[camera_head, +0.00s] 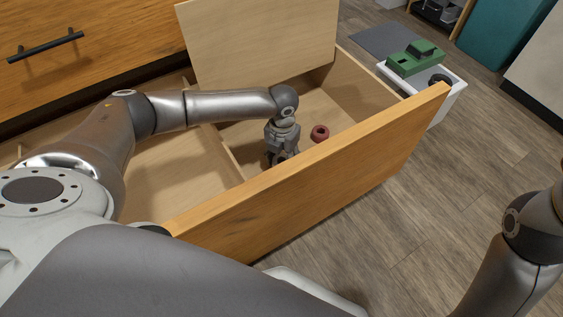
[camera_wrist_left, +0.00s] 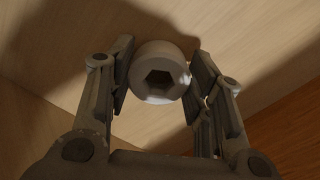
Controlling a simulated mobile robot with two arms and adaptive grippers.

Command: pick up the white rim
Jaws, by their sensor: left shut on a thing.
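The white rim (camera_wrist_left: 159,58) shows in the left wrist view as a short pale cylinder with a dark hexagonal recess in its face. It sits between the two fingers of my left gripper (camera_wrist_left: 158,85), which is shut on it. In the head view my left gripper (camera_head: 281,157) reaches down into the open wooden drawer (camera_head: 320,165). The rim cannot be made out in that view. Whether it touches the drawer floor cannot be told. My right gripper is not in view; only part of that arm shows at the right edge.
A dark red ring-shaped part (camera_head: 319,133) lies in the drawer just right of my left gripper. A thin divider (camera_head: 228,153) splits the drawer. A white bin (camera_head: 447,91) with a green toy body (camera_head: 413,60) stands on the floor beyond the drawer's right end.

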